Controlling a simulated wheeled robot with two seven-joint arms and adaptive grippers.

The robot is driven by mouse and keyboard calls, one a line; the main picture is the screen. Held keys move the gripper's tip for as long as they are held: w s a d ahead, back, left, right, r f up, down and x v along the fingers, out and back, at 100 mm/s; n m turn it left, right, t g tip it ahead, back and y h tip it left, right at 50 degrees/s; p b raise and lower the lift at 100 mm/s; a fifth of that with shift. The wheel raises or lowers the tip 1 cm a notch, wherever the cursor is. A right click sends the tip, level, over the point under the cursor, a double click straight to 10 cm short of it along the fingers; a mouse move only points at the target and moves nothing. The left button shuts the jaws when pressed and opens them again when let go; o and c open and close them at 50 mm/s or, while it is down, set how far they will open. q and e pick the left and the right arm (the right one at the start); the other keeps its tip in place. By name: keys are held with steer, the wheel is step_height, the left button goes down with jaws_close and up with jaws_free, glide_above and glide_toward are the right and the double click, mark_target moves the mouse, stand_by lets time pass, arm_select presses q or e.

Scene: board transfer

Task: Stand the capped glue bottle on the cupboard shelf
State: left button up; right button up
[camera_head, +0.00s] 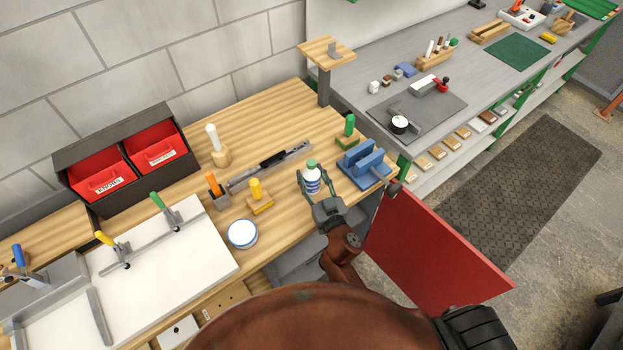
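The glue bottle (313,183), white and blue with a green cap (311,163), stands upright near the front right part of the wooden bench (292,221). My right gripper (314,176) reaches in from the front, with a finger on each side of the bottle. The fingers look spread, with a small gap to the bottle. The red panel (430,245) at the bench's right end looks like the cupboard door, standing open. My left gripper is out of view.
Close to the bottle are a blue slotted block (363,168), a green-topped item (348,127), a yellow-handled item (257,189) and a white round tub (242,234). A black rack with red bins (106,181) stands at the back left. A grey bench (440,72) lies behind.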

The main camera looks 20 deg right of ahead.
steer(key=shift+r, duration=0.1)
steer(key=c, duration=0.9)
